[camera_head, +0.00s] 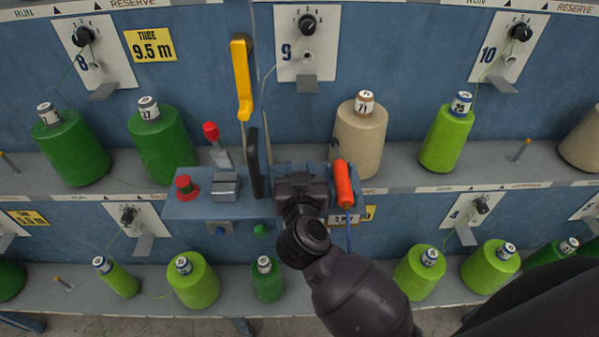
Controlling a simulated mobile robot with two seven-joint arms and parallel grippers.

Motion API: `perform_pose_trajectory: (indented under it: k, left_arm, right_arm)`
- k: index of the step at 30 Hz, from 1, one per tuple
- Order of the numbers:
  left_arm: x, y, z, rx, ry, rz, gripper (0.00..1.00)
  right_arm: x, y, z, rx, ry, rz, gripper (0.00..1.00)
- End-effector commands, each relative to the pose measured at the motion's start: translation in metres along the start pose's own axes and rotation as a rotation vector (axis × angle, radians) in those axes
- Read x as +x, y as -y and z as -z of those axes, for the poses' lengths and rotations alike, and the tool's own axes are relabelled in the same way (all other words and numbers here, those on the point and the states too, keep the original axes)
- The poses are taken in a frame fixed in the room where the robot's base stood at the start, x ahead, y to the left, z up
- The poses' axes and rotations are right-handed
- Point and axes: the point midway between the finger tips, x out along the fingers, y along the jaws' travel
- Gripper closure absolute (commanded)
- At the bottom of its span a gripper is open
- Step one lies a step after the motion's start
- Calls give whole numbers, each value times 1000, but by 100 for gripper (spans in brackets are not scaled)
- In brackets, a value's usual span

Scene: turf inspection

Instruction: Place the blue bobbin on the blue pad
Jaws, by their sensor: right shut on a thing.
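My right gripper (300,178) is in front of the blue console, beside the black upright lever (254,165) and the orange handle (343,184). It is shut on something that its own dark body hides. I cannot pick out a blue bobbin for certain; the bobbins in plain view are green, lime or beige. I cannot tell a blue pad apart from the blue console (185,209) and the blue-grey parts around my gripper. My left gripper is not in view.
A beige bobbin (360,140) stands right behind the orange handle. Green bobbins (162,145) and lime bobbins (446,138) line both shelves. A yellow lever (242,80), red-knobbed lever (213,140) and red button (186,187) stand left of my gripper.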

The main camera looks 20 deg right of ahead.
Motion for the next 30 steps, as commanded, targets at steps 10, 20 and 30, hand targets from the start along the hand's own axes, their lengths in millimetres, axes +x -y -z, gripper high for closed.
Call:
perform_pose_trajectory:
  k: [10,20,30]
  left_arm:
    - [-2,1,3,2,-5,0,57]
    - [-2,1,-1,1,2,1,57]
    - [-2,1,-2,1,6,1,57]
  right_arm:
    - [0,0,-3,1,-1,0,59]
    - [0,0,-3,0,0,0,43]
    - [-27,0,0,0,1,2,43]
